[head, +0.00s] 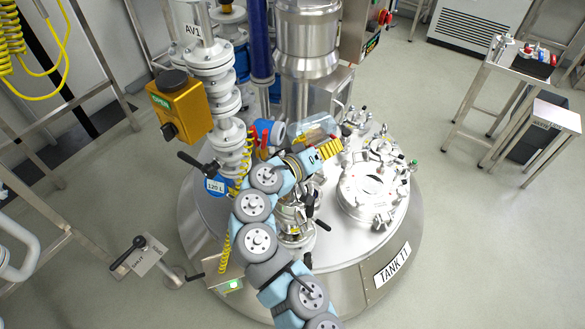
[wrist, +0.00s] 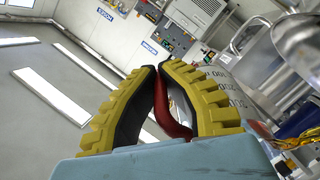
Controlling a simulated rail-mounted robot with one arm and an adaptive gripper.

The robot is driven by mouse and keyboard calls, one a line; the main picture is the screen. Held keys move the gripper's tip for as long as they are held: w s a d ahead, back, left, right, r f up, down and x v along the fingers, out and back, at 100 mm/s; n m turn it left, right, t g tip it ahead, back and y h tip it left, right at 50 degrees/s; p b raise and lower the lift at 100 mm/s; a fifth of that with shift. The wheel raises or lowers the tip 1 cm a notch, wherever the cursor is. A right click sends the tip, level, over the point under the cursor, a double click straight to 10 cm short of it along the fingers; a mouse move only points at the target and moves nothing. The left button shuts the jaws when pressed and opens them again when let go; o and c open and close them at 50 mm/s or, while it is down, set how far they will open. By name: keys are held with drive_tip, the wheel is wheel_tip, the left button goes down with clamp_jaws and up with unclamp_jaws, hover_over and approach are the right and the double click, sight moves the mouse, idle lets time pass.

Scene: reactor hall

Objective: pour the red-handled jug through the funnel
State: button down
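My gripper (head: 330,148) is above the lid of the tank, its yellow ribbed fingers close together. In the wrist view my gripper (wrist: 165,75) is shut around a red handle (wrist: 172,112). The clear jug (head: 316,127) is just beyond the fingers in the head view and looks tilted onto its side. In the wrist view its wall with dark graduation marks (wrist: 232,88) lies right of the fingers. Its mouth and contents are not clear. I cannot make out the funnel for certain; the jug and my arm hide part of the lid.
The tank (head: 392,272) carries a round hatch (head: 372,186) and several fittings. A valve column (head: 218,85) with a yellow box (head: 180,105) stands left of my arm. A steel column (head: 307,45) rises behind. A side table (head: 520,65) with small items is far right; floor between is clear.

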drive_tip(key=shift+d+r, duration=0.1)
drive_tip(key=shift+w+b, duration=0.1)
drive_tip(key=shift+b, duration=0.5)
drive_tip(key=shift+r+t+h+b, duration=0.2)
drive_tip(key=shift+t+h+b, duration=0.2)
drive_tip(key=shift+b, duration=0.6)
drive_tip(key=shift+r+t+h+b, duration=0.45)
drive_tip(key=shift+r+b, duration=0.3)
drive_tip(key=shift+b, duration=0.45)
